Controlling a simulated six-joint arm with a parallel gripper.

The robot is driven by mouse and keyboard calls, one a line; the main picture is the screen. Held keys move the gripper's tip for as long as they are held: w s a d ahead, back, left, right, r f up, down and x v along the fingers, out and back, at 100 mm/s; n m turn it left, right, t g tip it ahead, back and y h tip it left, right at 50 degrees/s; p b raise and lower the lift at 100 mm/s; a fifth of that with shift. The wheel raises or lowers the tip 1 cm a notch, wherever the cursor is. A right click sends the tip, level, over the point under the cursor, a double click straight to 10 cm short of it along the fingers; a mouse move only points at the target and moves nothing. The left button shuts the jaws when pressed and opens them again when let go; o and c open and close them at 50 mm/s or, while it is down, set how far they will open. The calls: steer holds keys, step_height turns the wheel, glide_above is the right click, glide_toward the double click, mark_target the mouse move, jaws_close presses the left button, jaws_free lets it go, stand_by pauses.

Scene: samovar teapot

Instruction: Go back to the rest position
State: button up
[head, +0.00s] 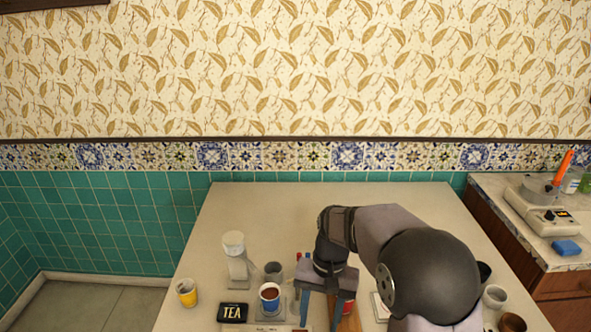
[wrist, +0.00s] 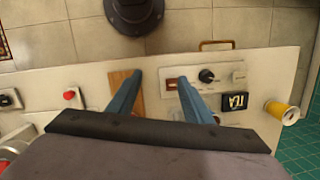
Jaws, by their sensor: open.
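My gripper (head: 319,320) is above the front middle of the table, pointing down, its two blue fingers spread apart. In the wrist view the gripper (wrist: 160,75) shows a clear gap between the fingertips with nothing held. A wooden board (wrist: 118,83) lies below the left finger in that view. A panel with a black knob (wrist: 207,75) is by the right finger. My arm hides part of the table's right side.
On the table's left are a yellow cup (head: 186,294), a black TEA box (head: 232,313), a white cylinder-topped device (head: 235,256) and a grey cup (head: 274,270). A white cup (head: 495,297) and a brown cup (head: 512,323) stand at right. The table's back (head: 290,210) is clear.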

steer(key=s+d+n+t, duration=0.1)
steer(key=s+d, duration=0.3)
steer(key=s, duration=0.3)
steer(key=s+d+f+n+t+h, duration=0.1)
steer(key=s+d, duration=0.4)
steer(key=s, duration=0.2)
steer(key=shift+s+d+n, duration=0.25)
steer(key=shift+s+n, duration=0.05)
steer(key=shift+s, duration=0.1)
steer(key=o, duration=0.5)
